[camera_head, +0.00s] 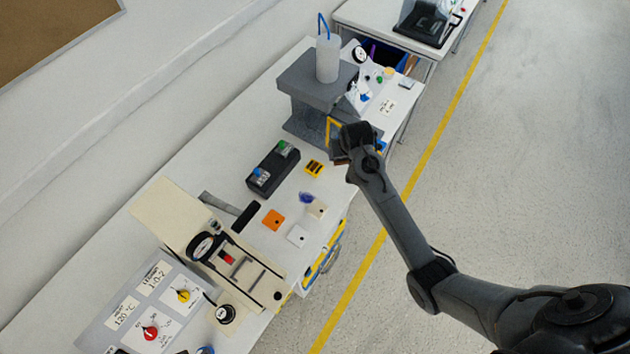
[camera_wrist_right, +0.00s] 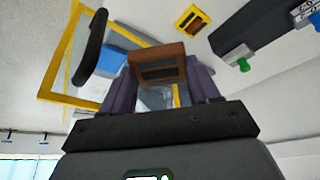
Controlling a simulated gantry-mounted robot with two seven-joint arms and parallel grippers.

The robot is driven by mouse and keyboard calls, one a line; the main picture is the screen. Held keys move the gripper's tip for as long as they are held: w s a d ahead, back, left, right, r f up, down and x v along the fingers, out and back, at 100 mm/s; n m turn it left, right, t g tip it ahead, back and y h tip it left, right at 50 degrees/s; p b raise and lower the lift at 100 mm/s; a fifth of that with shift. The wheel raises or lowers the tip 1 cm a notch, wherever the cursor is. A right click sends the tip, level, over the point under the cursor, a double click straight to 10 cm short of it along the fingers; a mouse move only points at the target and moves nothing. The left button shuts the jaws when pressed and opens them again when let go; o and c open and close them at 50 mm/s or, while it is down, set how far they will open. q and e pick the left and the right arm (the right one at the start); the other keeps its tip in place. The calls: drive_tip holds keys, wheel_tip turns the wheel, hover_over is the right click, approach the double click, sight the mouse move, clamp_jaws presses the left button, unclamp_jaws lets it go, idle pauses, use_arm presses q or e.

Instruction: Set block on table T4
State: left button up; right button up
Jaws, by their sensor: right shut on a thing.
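A brown block (camera_wrist_right: 157,62) with dark slots sits between the fingers of my right gripper (camera_wrist_right: 158,85) in the right wrist view. The fingers are shut on its sides. In the head view my right gripper (camera_head: 350,150) is over the long white table (camera_head: 215,140), beside the grey press-like stand, and mostly hides the block. I cannot read any T4 label on a table. My left gripper is not in view.
The grey stand (camera_head: 318,85) rises close to the gripper. A yellow slotted block (camera_head: 314,168), a black button box (camera_head: 273,170), an orange plate (camera_head: 273,220) and white plates lie nearby. A yellow frame (camera_wrist_right: 50,96) is near the gripper. Another table (camera_head: 385,25) stands behind.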

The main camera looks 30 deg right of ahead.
drive_tip(key=b, duration=0.1)
hover_over(337, 182)
drive_tip(key=s, duration=0.1)
drive_tip(key=f, duration=1.1)
drive_tip(key=shift+s+a+f, duration=0.1)
drive_tip(key=shift+a+f, duration=0.15)
drive_tip(key=shift+f, duration=0.1)
drive_tip(key=shift+f+b, duration=0.3)
drive_tip(key=shift+f, duration=1.9)
drive_tip(key=shift+f, duration=0.15)
drive_tip(key=o, duration=0.8)
